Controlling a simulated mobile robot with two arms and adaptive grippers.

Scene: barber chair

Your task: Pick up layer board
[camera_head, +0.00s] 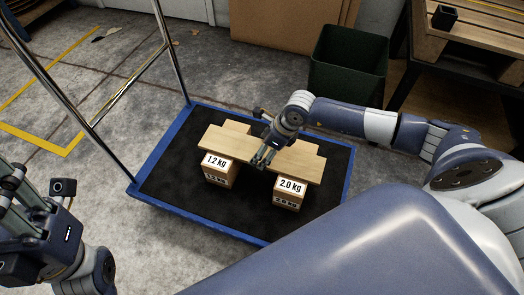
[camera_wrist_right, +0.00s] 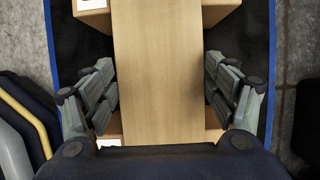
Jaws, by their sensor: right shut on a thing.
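The layer board (camera_head: 228,146) is a long, pale wooden plank above the black deck of a blue-edged platform cart. It lies across cardboard boxes, including one marked 1.2 kg (camera_head: 216,176) and one marked 2.0 kg (camera_head: 288,199). Whether it touches their tops cannot be told. My right gripper (camera_head: 264,158) is over the middle of the board. In the right wrist view, its fingers are shut on the two long edges of the board (camera_wrist_right: 158,75). My left gripper (camera_head: 22,200) is at the lower left, away from the cart; its fingertips are partly cut off.
The cart (camera_head: 160,200) has a metal push handle (camera_head: 130,75) on its left. A dark green bin (camera_head: 348,70) stands behind the cart, near a wooden bench (camera_head: 470,50) at the upper right. Grey floor with yellow lines is open on the left.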

